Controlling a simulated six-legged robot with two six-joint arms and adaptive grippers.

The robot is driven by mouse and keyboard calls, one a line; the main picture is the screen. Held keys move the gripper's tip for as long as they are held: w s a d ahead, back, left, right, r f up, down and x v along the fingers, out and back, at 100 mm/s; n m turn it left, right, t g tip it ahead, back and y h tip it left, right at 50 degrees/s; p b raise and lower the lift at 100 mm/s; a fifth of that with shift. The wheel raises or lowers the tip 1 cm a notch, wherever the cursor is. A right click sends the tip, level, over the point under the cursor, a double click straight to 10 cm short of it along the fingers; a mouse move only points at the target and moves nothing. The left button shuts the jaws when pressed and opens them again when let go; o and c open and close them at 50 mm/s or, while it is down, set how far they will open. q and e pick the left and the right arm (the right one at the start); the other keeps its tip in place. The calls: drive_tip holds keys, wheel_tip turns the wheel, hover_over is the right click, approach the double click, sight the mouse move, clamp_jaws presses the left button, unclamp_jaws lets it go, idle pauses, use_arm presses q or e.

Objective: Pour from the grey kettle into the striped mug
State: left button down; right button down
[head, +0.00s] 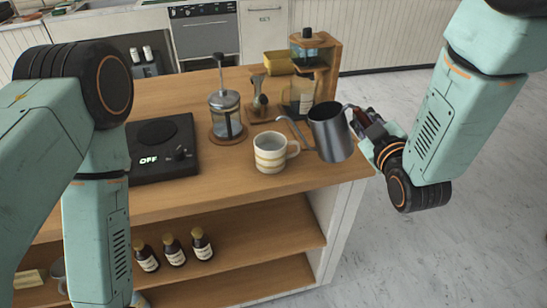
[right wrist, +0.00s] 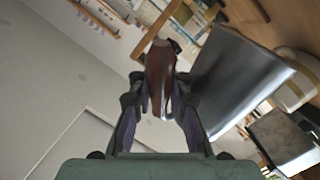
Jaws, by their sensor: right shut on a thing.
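The grey kettle (head: 331,138) is at the counter's right end, its body leaning a little and its thin spout reaching left. The spout tip appears just above and behind the right rim of the striped mug (head: 268,160) in the head view; no stream shows. The mug is white with yellow bands and stands upright on the counter, handle to the right. My right gripper (head: 368,131) is shut on the kettle's brown handle, also seen between the fingers in the right wrist view (right wrist: 161,75). The kettle body (right wrist: 238,80) is beside the fingers there.
A French press (head: 226,115) stands behind the mug to the left. A black hot plate (head: 160,150) reading OFF is further left. A wooden stand with a glass carafe (head: 300,93) is behind the kettle. Several brown bottles (head: 174,250) sit on the shelf below.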

drive_tip(key=shift+d+f+m+t+y+b, duration=0.15)
drive_tip(key=shift+f+m+b, duration=0.4)
drive_tip(key=shift+f+b, duration=0.55)
drive_tip(key=shift+f+m+t+y+b, duration=0.1)
drive_tip(key=shift+f+m+t+b, duration=0.1)
drive_tip(key=shift+f+m+b, duration=0.6)
drive_tip(key=shift+d+f+m+t+y+b, duration=0.15)
drive_tip(key=shift+f+m+b, duration=0.2)
drive_tip(key=shift+f+b, duration=0.95)
drive_tip(key=shift+r, duration=0.2)
drive_tip(key=shift+a+r+p, duration=0.1)
drive_tip(key=shift+r+p, duration=2)
drive_tip(key=shift+r, duration=0.4)
